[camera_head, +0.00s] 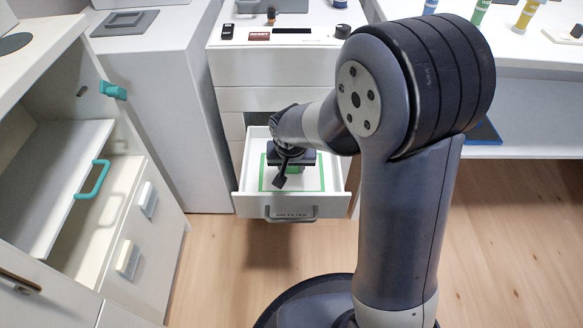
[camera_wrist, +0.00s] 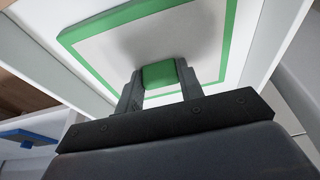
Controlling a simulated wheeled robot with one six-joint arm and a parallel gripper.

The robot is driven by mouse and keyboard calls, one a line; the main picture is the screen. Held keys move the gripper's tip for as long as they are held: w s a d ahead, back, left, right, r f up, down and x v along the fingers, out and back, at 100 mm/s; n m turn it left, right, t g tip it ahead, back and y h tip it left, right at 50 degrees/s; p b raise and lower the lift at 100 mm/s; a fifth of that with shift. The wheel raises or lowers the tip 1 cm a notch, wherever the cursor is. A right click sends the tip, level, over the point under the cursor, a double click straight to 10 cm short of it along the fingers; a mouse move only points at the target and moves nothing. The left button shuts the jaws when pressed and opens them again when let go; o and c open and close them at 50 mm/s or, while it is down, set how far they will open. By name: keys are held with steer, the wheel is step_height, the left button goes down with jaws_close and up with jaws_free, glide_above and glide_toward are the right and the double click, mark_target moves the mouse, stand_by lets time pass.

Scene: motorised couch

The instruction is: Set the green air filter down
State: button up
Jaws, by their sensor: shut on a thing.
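My gripper (camera_wrist: 160,82) is shut on a green block (camera_wrist: 158,75), which I take as the green air filter's gripped part. A white panel with a green border (camera_wrist: 100,72) lies beyond it in the wrist view. The block's far end is hidden, so I cannot tell whether it joins or touches the panel. In the head view my gripper (camera_head: 290,166) points down inside an open white drawer labelled AIR FILTER (camera_head: 290,211). The green border (camera_head: 308,190) shows around it, within the drawer walls. A bit of green shows under the gripper.
The drawer's grey handle (camera_head: 291,214) faces front. A white cabinet with an open compartment and a teal handle (camera_head: 92,179) stands at left. The counter above the drawer holds small dark items (camera_head: 259,36). A white table with coloured tubes (camera_head: 481,12) is at right. Wooden floor lies open.

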steer(key=shift+r, duration=0.1)
steer(key=o, duration=1.1)
steer(key=shift+r, duration=0.35)
steer(key=p+v, duration=0.4)
steer(key=v, duration=0.7)
steer(key=shift+s+r, duration=0.15)
